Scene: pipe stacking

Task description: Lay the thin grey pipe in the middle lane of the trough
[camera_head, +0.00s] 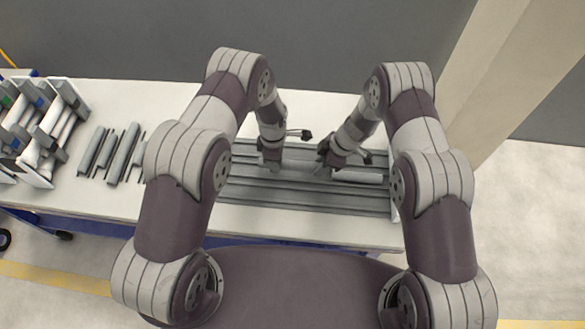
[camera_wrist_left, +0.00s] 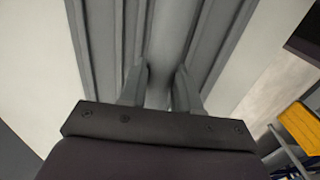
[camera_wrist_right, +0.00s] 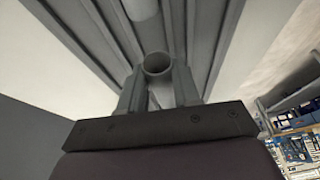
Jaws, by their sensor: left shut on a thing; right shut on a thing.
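The thin grey pipe (camera_head: 300,166) is held lengthwise over the long grey trough (camera_head: 300,202), with a gripper near each end. My left gripper (camera_head: 270,163) is shut on it; the left wrist view shows the pipe (camera_wrist_left: 172,45) running between the fingers (camera_wrist_left: 160,90). My right gripper (camera_head: 326,163) is shut on it near its open round end (camera_wrist_right: 157,66), between the fingers (camera_wrist_right: 158,92). The pipe lines up roughly with the trough's middle. I cannot tell whether it touches the lane's floor. The fingers hide part of the pipe.
A lighter pipe (camera_head: 358,177) lies in the trough on the right, beyond the held pipe's end. Several grey pieces (camera_head: 112,152) lie on the white table (camera_head: 125,100) at the left, beside a rack (camera_head: 45,130). The table behind the trough is mostly clear.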

